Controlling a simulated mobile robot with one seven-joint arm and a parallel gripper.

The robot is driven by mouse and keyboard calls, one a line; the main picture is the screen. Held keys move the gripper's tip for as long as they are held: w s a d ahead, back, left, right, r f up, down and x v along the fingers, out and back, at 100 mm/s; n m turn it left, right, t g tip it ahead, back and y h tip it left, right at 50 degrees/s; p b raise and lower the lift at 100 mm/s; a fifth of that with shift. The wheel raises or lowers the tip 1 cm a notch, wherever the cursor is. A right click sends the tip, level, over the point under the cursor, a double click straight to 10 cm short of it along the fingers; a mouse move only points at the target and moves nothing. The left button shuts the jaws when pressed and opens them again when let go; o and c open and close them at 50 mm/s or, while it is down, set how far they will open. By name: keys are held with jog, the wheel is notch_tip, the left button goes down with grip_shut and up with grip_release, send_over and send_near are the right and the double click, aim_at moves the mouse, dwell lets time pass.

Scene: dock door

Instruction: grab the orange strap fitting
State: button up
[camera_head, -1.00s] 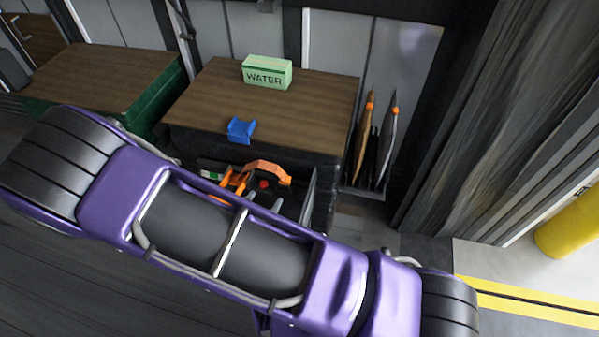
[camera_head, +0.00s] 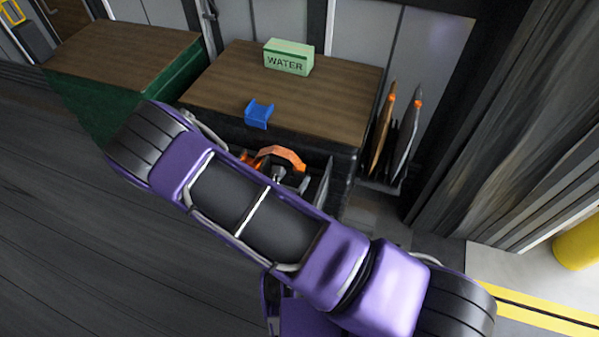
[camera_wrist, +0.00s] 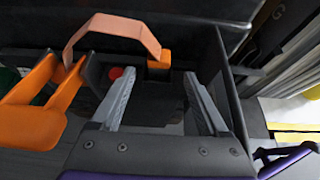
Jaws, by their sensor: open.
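An open drawer under the wood-topped cabinet holds orange parts. In the wrist view an orange arched band (camera_wrist: 112,30) stands at the upper left, beyond my fingertips. A brighter orange forked piece (camera_wrist: 40,105) lies left of my gripper, and a small orange block (camera_wrist: 159,60) is just beyond the fingertips. I cannot tell which of these is the strap fitting. The arched band also shows in the head view (camera_head: 283,154), partly above my arm. My gripper (camera_wrist: 158,74) is open, its two grey fingers apart with no object clearly held between them.
A blue cradle-shaped piece (camera_head: 259,113) and a green WATER box (camera_head: 288,60) stand on the cabinet top (camera_head: 330,95). The drawer's side wall (camera_wrist: 233,85) is close on the right of my gripper. A rack with upright tools (camera_head: 395,140) stands right of the cabinet.

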aim_at(298, 171)
jog(key=x, duration=0.5)
jog(key=shift+w+a+b, duration=0.1)
jog(key=shift+w+b, duration=0.05)
jog(key=shift+b, duration=0.25)
jog(key=shift+r, duration=0.1)
grip_shut()
